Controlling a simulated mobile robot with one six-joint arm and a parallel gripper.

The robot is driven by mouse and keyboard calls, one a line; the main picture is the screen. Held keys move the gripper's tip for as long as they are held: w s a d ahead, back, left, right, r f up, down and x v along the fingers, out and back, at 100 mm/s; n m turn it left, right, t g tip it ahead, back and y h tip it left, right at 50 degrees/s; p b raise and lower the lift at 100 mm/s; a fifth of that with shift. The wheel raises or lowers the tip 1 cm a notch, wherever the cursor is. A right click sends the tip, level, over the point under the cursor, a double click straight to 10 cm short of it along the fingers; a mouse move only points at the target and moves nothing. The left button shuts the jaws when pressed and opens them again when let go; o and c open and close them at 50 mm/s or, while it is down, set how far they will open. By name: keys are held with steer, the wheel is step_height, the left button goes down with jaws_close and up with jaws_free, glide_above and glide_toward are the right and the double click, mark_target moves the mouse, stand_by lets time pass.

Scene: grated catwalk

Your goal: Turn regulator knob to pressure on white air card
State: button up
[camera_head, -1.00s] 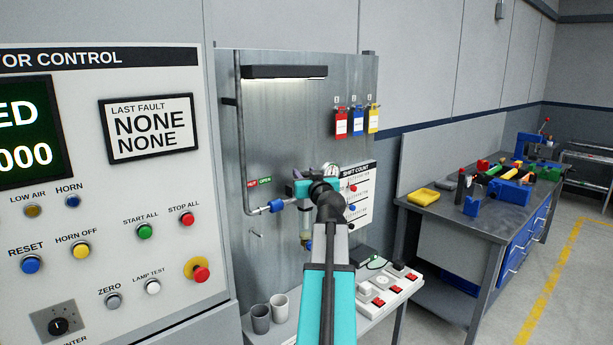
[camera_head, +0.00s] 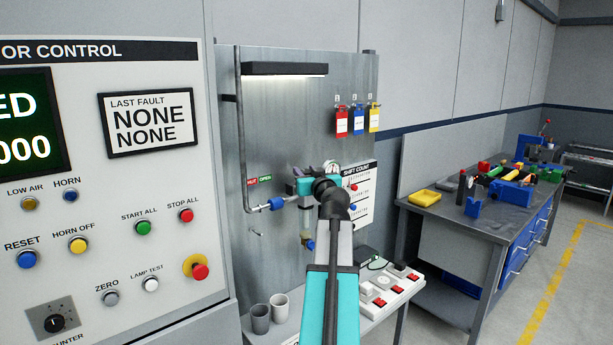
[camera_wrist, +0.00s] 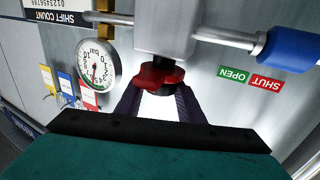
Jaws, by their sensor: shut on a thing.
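The regulator (camera_wrist: 165,28) is a grey block on a pipe, upside down in the wrist view, with a red knob (camera_wrist: 155,76) on a black neck. My gripper (camera_wrist: 158,98) has its two dark fingers on either side of the red knob, shut on it. A round white gauge (camera_wrist: 97,68) with a red needle sits beside the regulator; it also shows in the head view (camera_head: 331,167). In the head view my arm hides the knob and most of the regulator. I cannot make out a white air card.
A blue-handled valve (camera_head: 276,204) and a SHUT/OPEN label (camera_head: 258,180) are left of the regulator. A SHIFT COUNT card (camera_head: 360,200) hangs to its right. Below are two cups (camera_head: 260,318) and a white box with red switches (camera_head: 392,285). Red, blue and yellow tags (camera_head: 358,122) hang above.

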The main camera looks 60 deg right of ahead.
steer(key=shift+d+f+n+t+y+b, duration=0.1)
steer(key=shift+f+n+t+y+b, duration=0.25)
steer(key=shift+b, duration=1.3)
steer(key=n+t+y+b, duration=0.2)
steer(key=n+y+b, duration=0.1)
steer(key=b, duration=0.8)
steer(key=shift+y, duration=0.75)
steer(key=n+t+y+b, duration=0.1)
steer(key=n+y+b, duration=0.2)
steer(key=y+b, duration=0.1)
steer(key=shift+r+b, duration=0.1)
steer(key=shift+b, duration=0.3)
steer(key=shift+r+n+t+y+b, duration=0.1)
steer(key=shift+n+t+y+b, duration=0.15)
steer(key=shift+n+y+b, duration=0.55)
steer(key=o, duration=1)
steer(key=shift+s+m, duration=0.1)
steer(key=shift+m, duration=0.15)
steer(key=shift+o, duration=0.3)
steer(key=shift+r, duration=0.15)
steer(key=shift+s, duration=0.1)
